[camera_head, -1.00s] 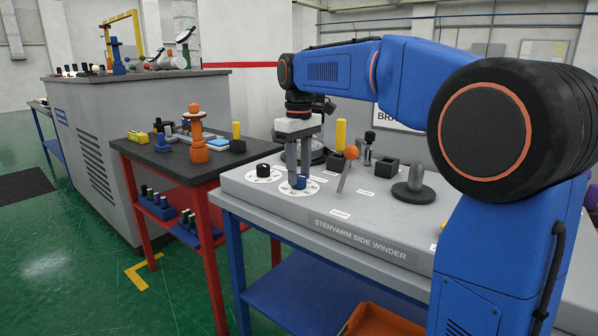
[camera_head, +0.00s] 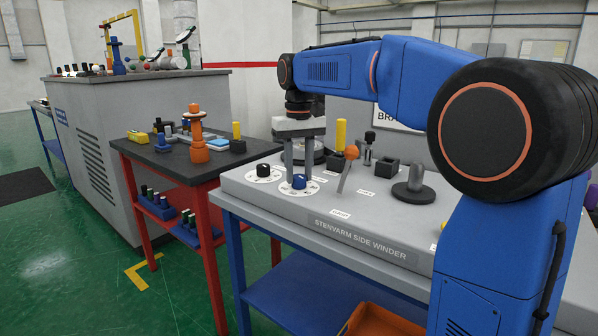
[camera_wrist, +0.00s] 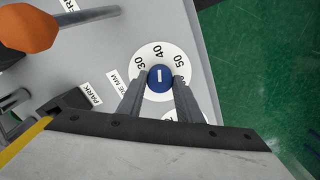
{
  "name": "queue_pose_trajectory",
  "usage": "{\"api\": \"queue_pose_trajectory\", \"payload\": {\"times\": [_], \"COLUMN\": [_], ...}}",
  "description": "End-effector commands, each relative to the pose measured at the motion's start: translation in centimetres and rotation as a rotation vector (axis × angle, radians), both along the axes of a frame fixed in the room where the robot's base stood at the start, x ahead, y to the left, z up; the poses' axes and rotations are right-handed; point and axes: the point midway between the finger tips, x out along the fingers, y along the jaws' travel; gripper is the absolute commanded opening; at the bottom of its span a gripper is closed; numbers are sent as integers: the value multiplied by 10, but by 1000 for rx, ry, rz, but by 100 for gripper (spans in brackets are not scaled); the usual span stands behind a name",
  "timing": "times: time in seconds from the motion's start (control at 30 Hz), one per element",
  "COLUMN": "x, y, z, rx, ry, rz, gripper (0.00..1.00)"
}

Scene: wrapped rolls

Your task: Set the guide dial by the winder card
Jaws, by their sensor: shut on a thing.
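The guide dial's blue knob (camera_head: 299,181) sits on a round white scale near the front left corner of the grey winder panel. In the wrist view the blue knob (camera_wrist: 158,83) has a white pointer mark aimed close to the 40; 30 lies left and 50 right on the white scale (camera_wrist: 148,50). My gripper (camera_head: 299,177) reaches straight down, and its two fingers (camera_wrist: 159,83) are shut on the knob's two sides. No winder card can be made out.
A black dial (camera_head: 263,171) stands just left of the blue one. An orange-knobbed lever (camera_head: 350,153), a yellow post (camera_head: 341,134) and a grey handle on a round base (camera_head: 415,178) rise to the right. A dark-topped red table (camera_head: 180,152) with parts is at left.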

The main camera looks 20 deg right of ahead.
Motion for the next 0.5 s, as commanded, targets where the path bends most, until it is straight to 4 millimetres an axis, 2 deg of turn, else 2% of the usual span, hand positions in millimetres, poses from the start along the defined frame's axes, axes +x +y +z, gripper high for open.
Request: {"api": "queue_pose_trajectory", "payload": {"times": [0.3, 0.33, 0.37, 0.4, 0.5], "x": [1, 1, 1, 1, 0], "y": [0, 0, 0, 0, 0], "z": [1, 1, 1, 1, 1], "rx": [0, 0, 0, 0, 0], "ry": [-3, -4, -4, -3, -2], "rz": [-1, 0, 0, 0, 0], "gripper": [10, 39, 46, 51, 51]}}
